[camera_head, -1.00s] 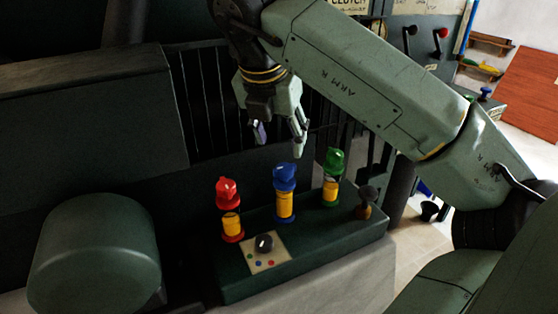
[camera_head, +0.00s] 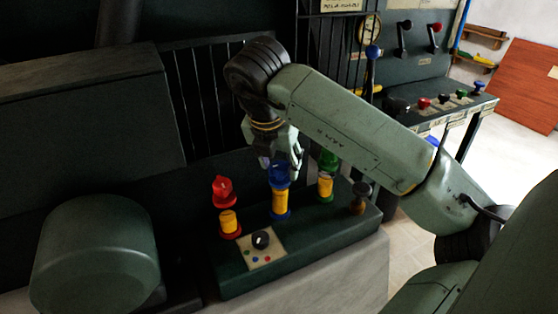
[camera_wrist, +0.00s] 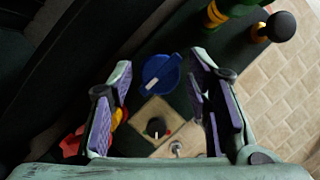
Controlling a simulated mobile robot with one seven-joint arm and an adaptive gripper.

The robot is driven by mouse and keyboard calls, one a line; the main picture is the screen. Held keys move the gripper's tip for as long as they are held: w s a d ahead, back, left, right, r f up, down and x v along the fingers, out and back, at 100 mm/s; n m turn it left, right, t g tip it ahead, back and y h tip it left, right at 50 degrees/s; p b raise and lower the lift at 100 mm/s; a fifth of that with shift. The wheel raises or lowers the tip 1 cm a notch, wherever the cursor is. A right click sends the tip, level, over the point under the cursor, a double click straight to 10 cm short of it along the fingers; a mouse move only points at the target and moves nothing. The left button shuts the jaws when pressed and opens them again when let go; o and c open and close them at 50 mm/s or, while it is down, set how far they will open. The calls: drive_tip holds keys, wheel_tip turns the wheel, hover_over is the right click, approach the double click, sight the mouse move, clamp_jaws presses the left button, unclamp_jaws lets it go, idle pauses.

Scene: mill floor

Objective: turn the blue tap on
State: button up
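The blue tap (camera_head: 279,174) has a blue cap on a yellow body and stands in the middle of a row of three on a dark green bench. In the wrist view its round blue top (camera_wrist: 160,74) shows between the fingers, with a small white mark on it. My gripper (camera_head: 281,164) is right at the top of the blue tap in the head view. In the wrist view my gripper (camera_wrist: 165,85) is open, its purple pads apart on either side of the blue top. I cannot tell whether a finger touches the cap.
A red tap (camera_head: 224,190) stands left of the blue one, and a green tap (camera_head: 327,174) stands right, close to my fingers. A black-knobbed post (camera_head: 360,195) is at the bench's right end.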

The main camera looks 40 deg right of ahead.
drive_tip(key=c, duration=0.9)
drive_tip(key=shift+f+n+b, duration=0.1)
drive_tip(key=shift+n+b, duration=0.2)
drive_tip(key=shift+b, duration=0.15)
drive_tip(key=shift+f+n+t+b, duration=0.15)
drive_tip(key=shift+n+t+b, duration=0.25)
drive_tip(key=shift+n+b, duration=0.65)
drive_tip(key=n+y+b, duration=0.1)
drive_tip(key=n+b, duration=0.1)
drive_tip(key=n, duration=0.1)
drive_tip(key=shift+s+d+t+y+b, duration=0.1)
drive_tip(key=shift+t+y+b, duration=0.2)
drive_tip(key=shift+t+b, duration=0.1)
drive_tip(key=n+y, duration=0.1)
drive_tip(key=n, duration=0.2)
drive_tip(key=shift+r+b, duration=0.2)
drive_tip(key=shift+b, duration=0.2)
drive_tip(key=n, duration=0.2)
drive_tip(key=n+y, duration=0.1)
drive_tip(key=shift+d+r+n+t, duration=0.1)
drive_tip(key=shift+d+n+t, duration=0.05)
drive_tip(key=shift+n+t, duration=0.2)
drive_tip(key=n+y, duration=0.1)
drive_tip(key=n, duration=0.1)
drive_tip(key=n+g+y+p, duration=0.1)
drive_tip(key=n, duration=0.2)
drive_tip(key=shift+d+n, duration=0.1)
drive_tip(key=shift+n, duration=0.2)
drive_tip(key=shift+y, duration=0.3)
